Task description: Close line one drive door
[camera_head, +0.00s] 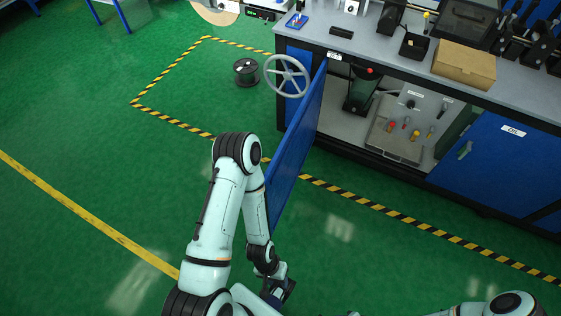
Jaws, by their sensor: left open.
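The blue drive door (298,145) stands swung open, sticking out from the bench front toward me. Its cabinet opening shows a grey panel with coloured knobs (402,125) inside. My left arm comes up from the bottom and bends down on the left side of the door, hiding part of its lower edge. My left gripper (281,290) is low, by the near end of the door, and open with nothing seen in it. I cannot tell whether it touches the door. My right arm shows only at the bottom right edge; its gripper is out of view.
A grey handwheel (287,76) is left of the door, near a black spool (246,72) on the floor. The bench top (385,50) carries a cardboard box (463,64). A closed blue door marked OIL (490,165) is at right. The green floor in front is clear.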

